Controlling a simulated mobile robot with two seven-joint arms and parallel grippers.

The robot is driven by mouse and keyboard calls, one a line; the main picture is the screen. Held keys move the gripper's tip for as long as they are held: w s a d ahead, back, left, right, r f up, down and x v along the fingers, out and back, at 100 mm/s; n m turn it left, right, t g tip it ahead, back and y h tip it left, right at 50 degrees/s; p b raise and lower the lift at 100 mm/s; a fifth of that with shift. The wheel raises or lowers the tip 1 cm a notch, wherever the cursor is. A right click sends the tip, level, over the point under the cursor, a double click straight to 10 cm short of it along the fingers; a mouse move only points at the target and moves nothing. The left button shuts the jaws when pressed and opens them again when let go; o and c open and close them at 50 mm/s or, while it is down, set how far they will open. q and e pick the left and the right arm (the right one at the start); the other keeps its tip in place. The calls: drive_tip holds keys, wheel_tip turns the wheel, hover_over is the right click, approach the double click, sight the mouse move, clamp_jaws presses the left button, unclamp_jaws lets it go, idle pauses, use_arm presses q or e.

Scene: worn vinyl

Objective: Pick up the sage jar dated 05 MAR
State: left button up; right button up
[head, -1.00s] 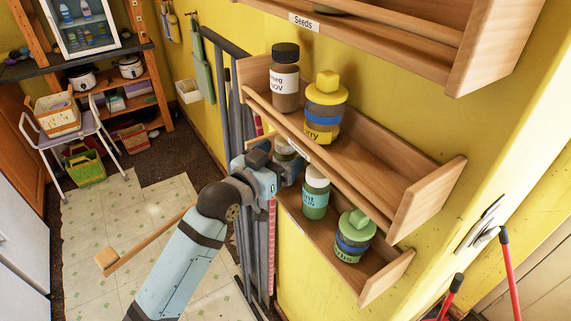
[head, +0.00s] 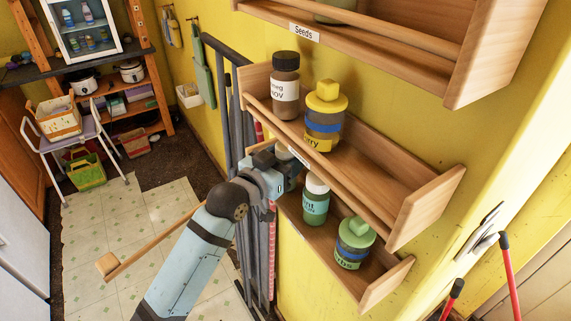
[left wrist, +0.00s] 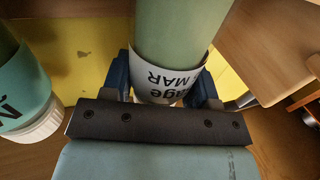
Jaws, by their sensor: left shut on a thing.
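The sage jar (left wrist: 180,28) is green with a white label that shows "age" and "MAR", upside down in the left wrist view; the day number is not readable. My left gripper (left wrist: 165,82) is shut on it, one dark blue finger on each side of the label. In the head view, the left gripper (head: 280,176) is at the left end of the lower shelf, and the jar is mostly hidden behind it and the middle shelf's rail. My right gripper is not in view.
A mint jar (head: 316,204) with a white lid stands just right of the gripper, and a green-lidded herbs jar (head: 354,245) further right. The middle shelf (head: 390,180) overhangs, holding a nutmeg jar (head: 285,90) and a yellow-lidded jar (head: 324,120). Grey poles (head: 240,120) stand left.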

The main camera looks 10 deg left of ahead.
sight(277, 152)
use_arm(q)
drive_tip(key=shift+r, duration=0.7)
drive_tip(key=shift+s+a+r+b, duration=0.15)
drive_tip(key=shift+s+r+b, duration=0.05)
drive_tip(key=shift+r+b, duration=0.6)
drive_tip(key=v, duration=1.7)
drive_tip(key=shift+s+r+b, duration=0.2)
drive_tip(key=shift+s+b, duration=0.1)
